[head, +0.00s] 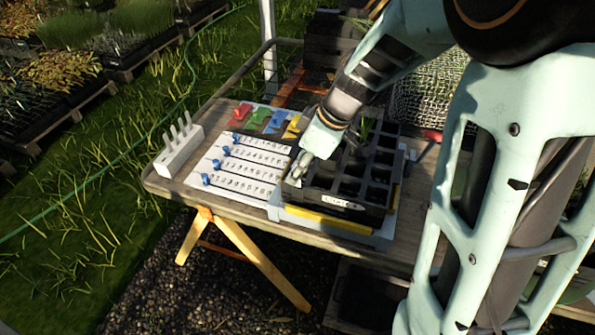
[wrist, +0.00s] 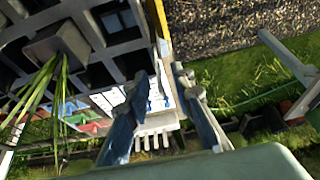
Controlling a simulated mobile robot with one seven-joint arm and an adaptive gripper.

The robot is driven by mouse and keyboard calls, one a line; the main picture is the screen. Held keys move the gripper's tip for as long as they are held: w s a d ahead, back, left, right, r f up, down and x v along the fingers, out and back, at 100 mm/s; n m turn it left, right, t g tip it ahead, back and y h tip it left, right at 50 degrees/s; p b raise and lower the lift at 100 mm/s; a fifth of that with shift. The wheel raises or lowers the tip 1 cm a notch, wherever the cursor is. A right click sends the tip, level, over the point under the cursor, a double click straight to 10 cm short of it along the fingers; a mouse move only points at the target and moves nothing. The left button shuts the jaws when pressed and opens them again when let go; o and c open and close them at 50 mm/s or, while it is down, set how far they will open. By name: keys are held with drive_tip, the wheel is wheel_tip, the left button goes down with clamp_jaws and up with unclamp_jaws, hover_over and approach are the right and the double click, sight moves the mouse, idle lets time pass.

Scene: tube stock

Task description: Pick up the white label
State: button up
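The white label (head: 338,201) with dark marks is on the front side of the black cell tray (head: 322,203). In the wrist view a small white patch, seemingly this label (wrist: 163,47), shows on the tray's side, just beyond my fingertips. My gripper (head: 298,172) is over the tray's left front corner, left of the label. In the wrist view its two fingers (wrist: 160,74) are apart with nothing seen between them. Whether the fingertips touch the tray is unclear.
A white board (head: 236,167) with blue pegs lies left of the tray, with red, green, blue and yellow pieces behind. A white block with upright pegs (head: 180,152) stands at the table's left end. A yellow strip (head: 327,220) runs below the tray's front. A potted seedling (wrist: 55,45) sits in the tray.

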clamp_jaws()
idle(0.3)
